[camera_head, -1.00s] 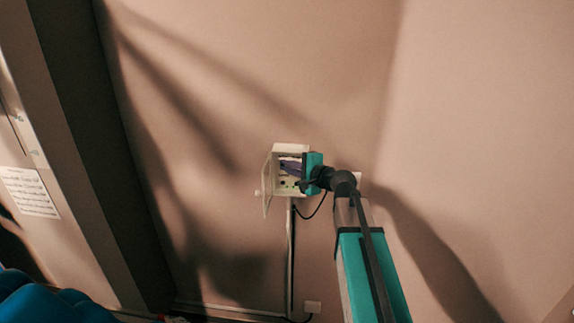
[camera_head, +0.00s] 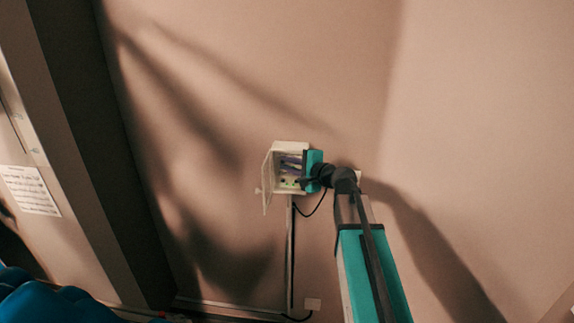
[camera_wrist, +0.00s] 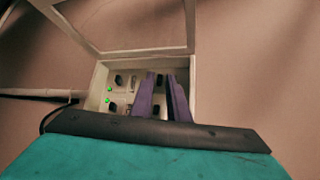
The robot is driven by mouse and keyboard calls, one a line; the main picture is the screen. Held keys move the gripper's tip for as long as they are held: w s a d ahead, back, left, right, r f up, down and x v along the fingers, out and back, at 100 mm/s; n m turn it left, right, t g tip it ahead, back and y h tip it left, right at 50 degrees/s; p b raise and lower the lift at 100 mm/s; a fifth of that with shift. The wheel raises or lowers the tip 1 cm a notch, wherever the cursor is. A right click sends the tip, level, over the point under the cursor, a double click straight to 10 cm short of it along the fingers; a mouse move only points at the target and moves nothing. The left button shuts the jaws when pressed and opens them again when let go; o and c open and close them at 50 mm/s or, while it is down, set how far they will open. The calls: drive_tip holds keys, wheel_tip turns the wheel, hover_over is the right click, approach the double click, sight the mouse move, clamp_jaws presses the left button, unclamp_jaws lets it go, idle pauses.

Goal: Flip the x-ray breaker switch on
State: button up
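The breaker box (camera_head: 289,147) is a small white box on the wall, with its door (camera_head: 267,180) swung open to the left. In the wrist view the box (camera_wrist: 194,75) holds several dark switches in rows, with two green lights (camera_wrist: 108,95) at the left. I cannot read any label, so which switch is the x-ray one is unclear. My gripper's two purple fingers (camera_wrist: 162,97) reach into the box, close together with a narrow gap between them. They cover part of the right-hand switches. Whether they touch a switch is hidden.
The open door frame also shows above the box in the wrist view (camera_wrist: 130,50). A conduit (camera_head: 290,255) and a black cable run down the wall below the box. A paper notice (camera_head: 30,190) hangs at the left. Blue rounded objects (camera_head: 45,298) lie at the lower left.

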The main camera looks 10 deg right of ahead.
drive_tip(key=b+v, duration=0.5)
drive_tip(key=v, duration=0.8)
drive_tip(key=shift+s, duration=0.3)
drive_tip(key=shift+d, duration=0.1)
